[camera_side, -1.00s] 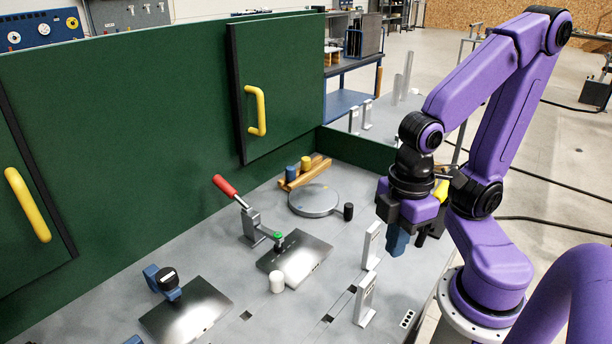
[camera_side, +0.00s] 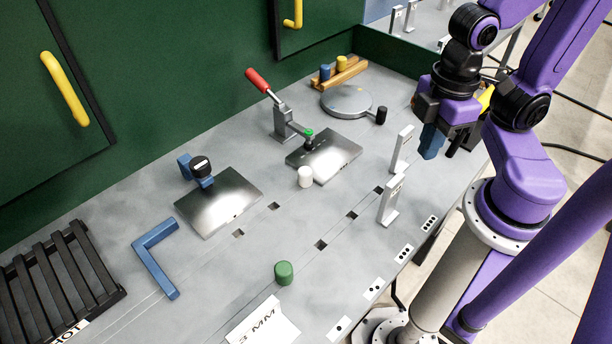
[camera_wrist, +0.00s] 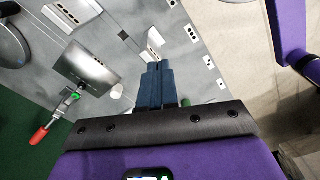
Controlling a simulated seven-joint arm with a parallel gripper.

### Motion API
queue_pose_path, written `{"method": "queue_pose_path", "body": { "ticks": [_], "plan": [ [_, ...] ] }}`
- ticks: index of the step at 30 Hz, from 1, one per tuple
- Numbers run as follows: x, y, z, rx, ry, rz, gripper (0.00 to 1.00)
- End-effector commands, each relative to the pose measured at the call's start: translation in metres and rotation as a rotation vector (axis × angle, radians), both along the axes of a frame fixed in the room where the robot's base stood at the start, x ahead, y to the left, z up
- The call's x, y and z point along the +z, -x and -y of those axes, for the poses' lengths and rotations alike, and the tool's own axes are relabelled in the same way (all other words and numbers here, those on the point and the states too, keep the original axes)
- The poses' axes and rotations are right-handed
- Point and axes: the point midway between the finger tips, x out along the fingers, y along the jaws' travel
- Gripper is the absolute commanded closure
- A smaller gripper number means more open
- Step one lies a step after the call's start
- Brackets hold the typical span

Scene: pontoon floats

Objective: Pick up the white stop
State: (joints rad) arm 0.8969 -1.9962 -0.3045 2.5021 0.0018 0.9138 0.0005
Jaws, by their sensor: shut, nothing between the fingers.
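The white stop (camera_side: 305,177) is a small upright cylinder on the grey table, just in front of the near-left corner of a steel plate (camera_side: 332,160). It also shows in the wrist view as a small pale shape (camera_wrist: 115,86) by that plate. My gripper (camera_side: 430,152) has blue fingers and hangs above the table's right side, well to the right of the white stop. In the wrist view its fingers (camera_wrist: 158,66) are together, with nothing between them.
A red-handled clamp (camera_side: 282,120) presses on the plate behind the stop. Two upright grey brackets (camera_side: 391,199) stand between stop and table edge. A green stop (camera_side: 284,272), a blue angle piece (camera_side: 152,262) and a black slatted rack (camera_side: 62,275) lie nearer. A green wall (camera_side: 180,90) rises behind.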

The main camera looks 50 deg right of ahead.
Motion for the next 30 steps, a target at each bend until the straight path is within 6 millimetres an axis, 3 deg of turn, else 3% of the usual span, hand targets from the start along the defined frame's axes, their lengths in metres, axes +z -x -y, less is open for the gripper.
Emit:
{"method": "queue_pose_path", "body": {
  "ticks": [7, 12, 13, 23, 26, 30],
  "plan": [
    [0.000, 0.000, 0.000, 0.000, 0.000, 0.000, 0.97],
    [0.000, 0.000, 0.000, 0.000, 0.000, 0.000, 0.41],
    [0.000, 0.000, 0.000, 0.000, 0.000, 0.000, 0.35],
    [0.000, -0.003, -0.001, 0.006, 0.000, 0.000, 0.35],
    [0.002, -0.013, -0.007, 0.033, 0.004, 0.000, 0.35],
    [0.005, -0.040, -0.021, 0.115, 0.009, 0.002, 0.35]
  ]
}}
